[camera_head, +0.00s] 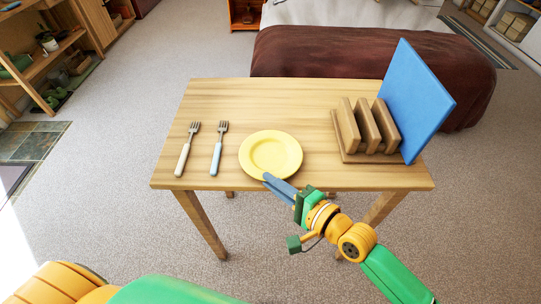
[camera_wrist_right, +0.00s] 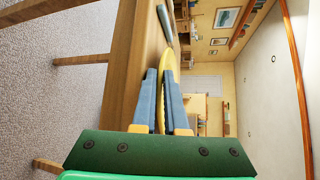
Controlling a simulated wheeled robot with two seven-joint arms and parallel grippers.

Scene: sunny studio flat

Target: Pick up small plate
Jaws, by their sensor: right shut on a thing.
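The small plate (camera_head: 270,154) is round and yellow. It appears flat at the front middle of the wooden table (camera_head: 230,100); I cannot tell whether it still touches the tabletop. My right gripper (camera_head: 273,181) reaches in from the front right and is shut on the plate's near rim. In the right wrist view the yellow plate (camera_wrist_right: 169,62) shows edge-on between the blue-grey fingers (camera_wrist_right: 162,85). The fingers cover a little of the rim. My left gripper is not in view.
A white-handled fork (camera_head: 186,150) and a blue-handled fork (camera_head: 218,150) lie left of the plate. A wooden rack (camera_head: 349,126) holding a blue board (camera_head: 415,98) stands at the table's right. The table's back left is clear. A bed with a brown cover (camera_head: 310,52) stands behind.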

